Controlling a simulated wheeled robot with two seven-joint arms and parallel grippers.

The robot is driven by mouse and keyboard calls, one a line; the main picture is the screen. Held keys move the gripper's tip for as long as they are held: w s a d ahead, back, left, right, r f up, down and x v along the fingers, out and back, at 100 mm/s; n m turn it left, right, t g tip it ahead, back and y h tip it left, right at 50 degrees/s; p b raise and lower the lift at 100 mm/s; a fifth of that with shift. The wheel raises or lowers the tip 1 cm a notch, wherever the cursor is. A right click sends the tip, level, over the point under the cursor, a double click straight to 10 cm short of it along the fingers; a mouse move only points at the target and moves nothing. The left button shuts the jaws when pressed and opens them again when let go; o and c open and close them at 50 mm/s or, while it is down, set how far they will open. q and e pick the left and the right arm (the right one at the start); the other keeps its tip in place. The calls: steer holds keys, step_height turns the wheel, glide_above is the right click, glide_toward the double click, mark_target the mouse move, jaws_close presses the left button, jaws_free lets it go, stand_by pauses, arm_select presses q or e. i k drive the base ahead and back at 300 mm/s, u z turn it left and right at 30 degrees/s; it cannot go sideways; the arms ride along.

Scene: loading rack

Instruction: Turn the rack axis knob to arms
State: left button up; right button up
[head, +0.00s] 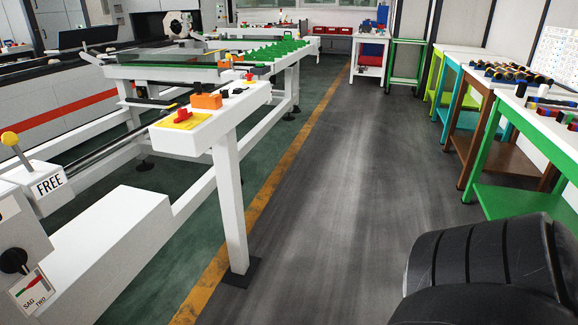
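No knob here is legibly marked as the rack axis knob. A white control panel (207,128) on a post carries a red knob (183,115) on a yellow plate, an orange block (206,101) and small black controls (225,94). At the lower left edge, a round black knob (13,260) sits on a white housing above a label with red and green marks and small lettering. Neither of my grippers is in view.
The white loading rack frame (110,255) runs along the left, with green rests (265,52) farther back. A grey aisle (330,180) is clear, bordered by a yellow floor line (240,231). Work tables with tools (520,76) line the right. A black part of mine fills the lower right.

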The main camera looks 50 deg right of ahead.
mark_target(224, 92)
steer(key=z, duration=1)
steer(key=i, duration=1.6)
steer(key=z, duration=0.2)
